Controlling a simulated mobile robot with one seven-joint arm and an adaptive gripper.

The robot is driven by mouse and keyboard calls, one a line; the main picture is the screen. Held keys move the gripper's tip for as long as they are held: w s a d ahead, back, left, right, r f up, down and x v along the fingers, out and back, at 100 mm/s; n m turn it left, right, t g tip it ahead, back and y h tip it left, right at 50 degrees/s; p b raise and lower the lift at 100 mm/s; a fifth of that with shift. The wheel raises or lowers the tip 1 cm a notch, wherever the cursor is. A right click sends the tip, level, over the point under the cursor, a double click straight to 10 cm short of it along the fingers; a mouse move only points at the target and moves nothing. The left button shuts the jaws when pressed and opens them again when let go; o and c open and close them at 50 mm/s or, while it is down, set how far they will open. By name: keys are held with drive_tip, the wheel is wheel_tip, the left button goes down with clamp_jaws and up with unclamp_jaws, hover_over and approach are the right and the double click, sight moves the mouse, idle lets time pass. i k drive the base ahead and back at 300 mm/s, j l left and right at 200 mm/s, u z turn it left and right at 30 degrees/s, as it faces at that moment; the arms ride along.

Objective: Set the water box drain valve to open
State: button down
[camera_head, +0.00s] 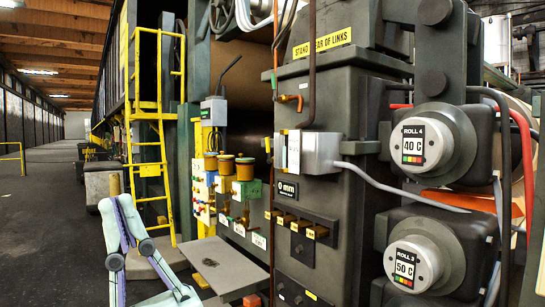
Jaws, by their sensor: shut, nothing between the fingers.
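I cannot tell for sure which fitting is the water box drain valve; no readable label names it. A small valve with an orange handle (288,98) sits on a thin pipe high on the dark machine frame. Brass fittings (238,210) stand below several round amber-topped cups (245,168) on green and blue blocks. A row of brass blocks (300,224) is fixed lower on the frame. A small red part (251,300) shows at the bottom edge. My arm's pale jointed links show at the lower left. I cannot make out my gripper.
A grey plate (228,265) juts out low before the frame. Two roll housings, reading 40 C (428,145) and 50 C (414,262), bulge out at right, with hoses and a grey cable near them. A yellow ladder (152,130) stands at left. The aisle floor (40,210) is clear.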

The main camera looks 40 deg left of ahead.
sight(267, 139)
drive_tip(key=i+j, duration=0.1)
drive_tip(key=j, duration=0.25)
drive_tip(key=i+j+u, duration=0.15)
drive_tip(key=j, duration=0.25)
drive_tip(key=i+j, duration=0.15)
drive_tip(key=j, duration=0.2)
drive_tip(key=i+j+u, duration=0.15)
drive_tip(key=j, duration=0.2)
drive_tip(key=i+j, duration=0.1)
drive_tip(key=j, duration=0.25)
